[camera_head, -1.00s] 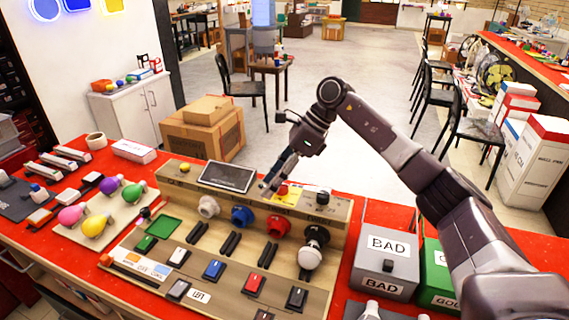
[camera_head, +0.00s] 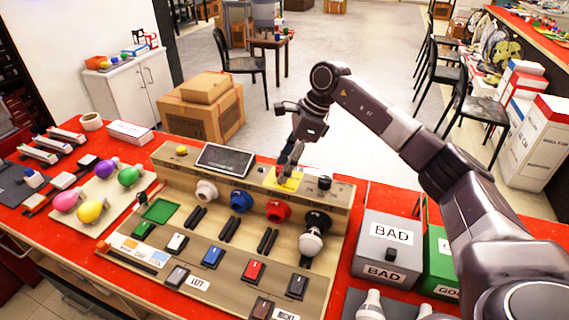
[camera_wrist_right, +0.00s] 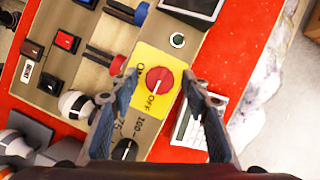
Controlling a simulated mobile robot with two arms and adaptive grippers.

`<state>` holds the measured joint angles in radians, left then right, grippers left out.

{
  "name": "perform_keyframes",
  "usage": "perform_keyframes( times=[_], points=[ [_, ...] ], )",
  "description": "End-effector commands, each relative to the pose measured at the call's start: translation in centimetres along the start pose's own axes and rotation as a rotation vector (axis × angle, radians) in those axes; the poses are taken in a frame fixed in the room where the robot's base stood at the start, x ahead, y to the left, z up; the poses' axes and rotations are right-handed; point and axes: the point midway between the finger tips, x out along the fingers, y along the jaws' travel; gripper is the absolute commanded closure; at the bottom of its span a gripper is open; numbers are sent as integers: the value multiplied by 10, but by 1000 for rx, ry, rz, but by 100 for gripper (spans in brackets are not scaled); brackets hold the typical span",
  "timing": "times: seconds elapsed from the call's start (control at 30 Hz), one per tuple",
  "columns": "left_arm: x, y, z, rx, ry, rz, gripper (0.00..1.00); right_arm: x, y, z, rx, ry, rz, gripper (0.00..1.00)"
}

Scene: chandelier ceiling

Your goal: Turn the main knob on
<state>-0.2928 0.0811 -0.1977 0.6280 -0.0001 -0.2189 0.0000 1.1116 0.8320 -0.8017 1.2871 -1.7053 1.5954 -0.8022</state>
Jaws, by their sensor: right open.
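The main knob is a red round knob (camera_wrist_right: 159,80) on a yellow plate (camera_wrist_right: 143,62) marked OFF, in the right wrist view. My right gripper (camera_wrist_right: 159,77) is open, with one finger on each side of the knob in the wrist view. In the head view the gripper (camera_head: 288,172) points down just over the plate; I cannot tell whether it touches the knob. My left gripper is not in view.
A black knob (camera_head: 324,183) stands close right of the yellow plate and a dark screen (camera_head: 225,159) left of it. Coloured sockets and a white bulb (camera_head: 311,242) are in front. A grey BAD box (camera_head: 388,245) stands to the right.

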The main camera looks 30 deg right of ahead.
Motion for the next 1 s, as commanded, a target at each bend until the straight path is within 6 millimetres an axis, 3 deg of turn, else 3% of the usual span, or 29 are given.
perform_keyframes(
  times=[0.17,0.57,1.0],
  points=[
    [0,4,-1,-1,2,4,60,0,0,0,0,0,0,57],
    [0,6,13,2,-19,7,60,0,0,0,0,0,0,99],
    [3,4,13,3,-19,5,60,0,0,-1,97,0,-43,99]
  ],
)
